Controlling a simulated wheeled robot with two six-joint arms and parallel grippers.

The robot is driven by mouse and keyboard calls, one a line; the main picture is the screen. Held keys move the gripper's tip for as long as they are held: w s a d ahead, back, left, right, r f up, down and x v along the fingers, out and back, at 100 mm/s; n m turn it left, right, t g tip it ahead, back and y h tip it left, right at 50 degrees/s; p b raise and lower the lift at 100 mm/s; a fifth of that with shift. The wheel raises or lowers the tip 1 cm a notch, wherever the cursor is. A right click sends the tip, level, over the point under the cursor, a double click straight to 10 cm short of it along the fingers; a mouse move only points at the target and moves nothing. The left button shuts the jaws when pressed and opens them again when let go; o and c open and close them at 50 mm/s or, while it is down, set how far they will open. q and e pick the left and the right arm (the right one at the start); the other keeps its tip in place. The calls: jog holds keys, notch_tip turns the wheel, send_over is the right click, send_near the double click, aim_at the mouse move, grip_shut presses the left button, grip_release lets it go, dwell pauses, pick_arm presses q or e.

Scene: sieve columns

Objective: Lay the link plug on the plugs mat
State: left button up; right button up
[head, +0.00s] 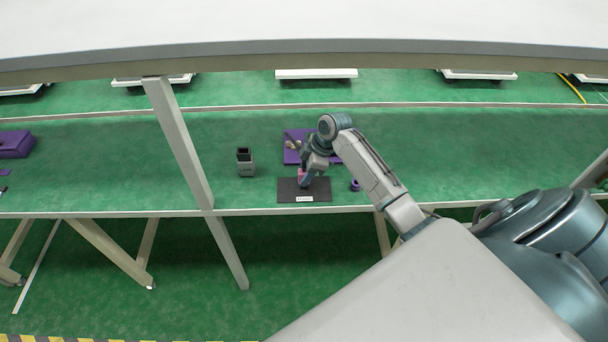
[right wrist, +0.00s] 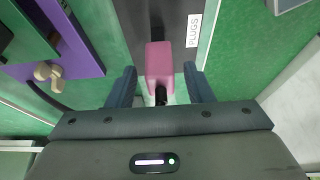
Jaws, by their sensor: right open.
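The pink link plug (right wrist: 159,64) is between the fingers of my right gripper (right wrist: 159,78) in the right wrist view, with a visible gap on each side. It lies over the dark plugs mat (right wrist: 142,18), which bears a white "PLUGS" label, and appears to rest on it. In the head view my right gripper (head: 306,183) is low over the plugs mat (head: 288,194), and only a bit of pink shows beside it. The right gripper is open. My left gripper is not in view.
A purple board (head: 291,156) with beige knobs (right wrist: 45,71) lies behind the mat. A dark open-topped box (head: 245,163) stands to the left, and a small purple piece (head: 355,185) sits to the right. A grey slanted post (head: 180,140) rises further left. Green surface between is clear.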

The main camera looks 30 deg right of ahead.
jog(key=b+v, duration=0.2)
jog(key=v, duration=0.8)
jog(key=shift+r, duration=0.25)
